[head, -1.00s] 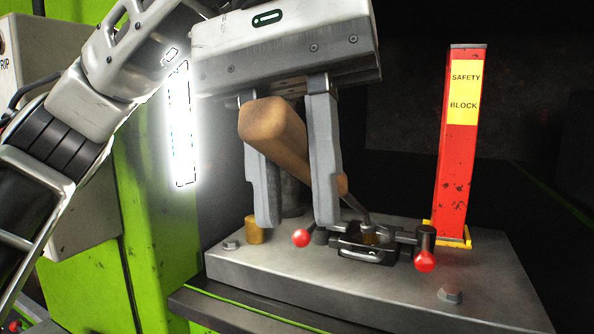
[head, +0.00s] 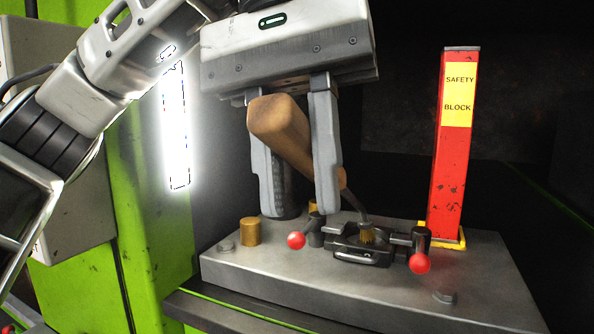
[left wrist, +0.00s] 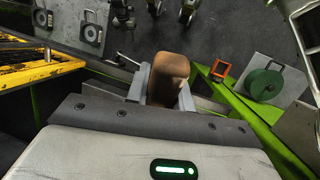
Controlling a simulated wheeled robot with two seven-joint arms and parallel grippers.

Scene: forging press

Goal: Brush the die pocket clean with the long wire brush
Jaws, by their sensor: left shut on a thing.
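My left gripper (head: 292,200) is shut on the wooden handle (head: 280,130) of the wire brush in the head view. The handle slants down to the right, and a thin bent metal neck (head: 356,205) ends in a small brass-coloured bristle head (head: 367,236). The bristle head is at the die pocket in the dark die block (head: 362,253); how deep it sits cannot be told. In the left wrist view the handle (left wrist: 168,80) stands between the fingers and hides the bristles and the die. My right gripper is not in view.
The die sits on a grey bolster plate (head: 300,284). Red-knobbed clamps, one knob at left (head: 296,241) and one at right (head: 420,263), flank it. A red safety block (head: 453,150) stands upright behind right. A brass post (head: 250,232) stands left, beside the green press frame (head: 155,240).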

